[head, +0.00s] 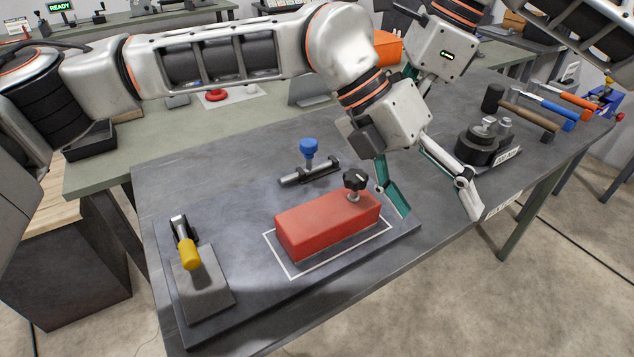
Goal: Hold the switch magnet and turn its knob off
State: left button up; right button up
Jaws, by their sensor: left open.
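The switch magnet (325,222) is a red block lying inside a white outline on a dark plate. Its black star knob (355,181) stands upright on a short post at the block's right end. My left gripper (440,211) is open and empty, its fingers pointing down to the right of the block. The nearer finger is close beside the knob end; I cannot tell whether it touches. My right gripper (410,78) is behind the left one at the top, with its fingers mostly hidden.
A yellow-handled clamp (188,250) stands on the plate's left. A blue-knobbed fixture (309,153) is behind the block. Black weights (476,146), a hammer (525,114) and blue- and orange-handled tools lie at the right. The plate in front of the block is clear.

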pick_arm(q)
jog(key=w+a+f+m+t+y, duration=0.1)
jog(key=w+a+f+t+y, duration=0.2)
jog(key=a, duration=0.4)
jog(key=m+y, duration=0.2)
jog(key=y, duration=0.2)
send_over(317, 214)
jog(key=shift+d+f, duration=0.2)
jog(key=shift+f, duration=0.1)
jog(key=shift+a+f, duration=0.15)
jog(key=shift+a, duration=0.05)
jog(key=shift+f, duration=3.75)
grip_shut()
jog(key=c, duration=0.9)
grip_release()
jog(key=shift+o, duration=0.2)
